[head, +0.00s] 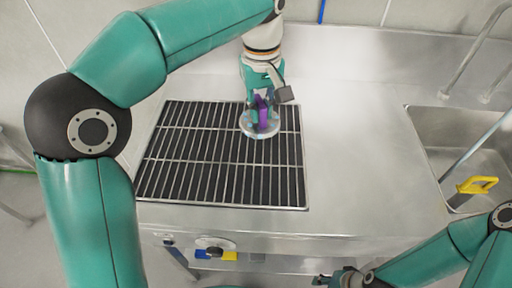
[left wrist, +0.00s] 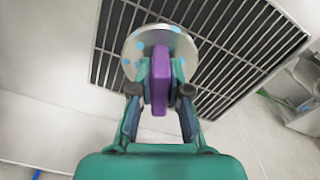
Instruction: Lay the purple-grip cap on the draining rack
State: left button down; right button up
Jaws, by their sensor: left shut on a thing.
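The cap, a pale round disc with light-blue spots and an upright purple grip (head: 264,113), is at the upper right part of the draining rack (head: 215,172). My left gripper (head: 261,112) points down and is shut on the purple grip (left wrist: 161,85), which shows between its fingers in the left wrist view. The disc lies flat over the rack bars; I cannot tell whether it touches them. The rest of the rack is bare. My right gripper (head: 335,279) is low at the bottom edge of the head view, partly cut off, and its fingers are unclear.
The rack lies on a steel counter (head: 350,130) with clear room to its right. A sink (head: 425,135) is at the far right, with a yellow handle-shaped thing (head: 478,185) in it. A wall backs the counter. Blue and yellow items (head: 215,256) show below the front edge.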

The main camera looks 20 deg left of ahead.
pick_arm(q)
notch_tip(320, 180, down, 13)
jog(key=shift+f+b, duration=0.1)
jog(key=shift+b, duration=0.3)
jog(key=shift+s, duration=0.1)
jog(key=c, duration=1.1)
grip_release()
jog(key=shift+c, duration=0.2)
notch_tip(320, 180, up, 12)
jog(key=shift+r+p, duration=0.1)
jog(key=shift+p, duration=0.45)
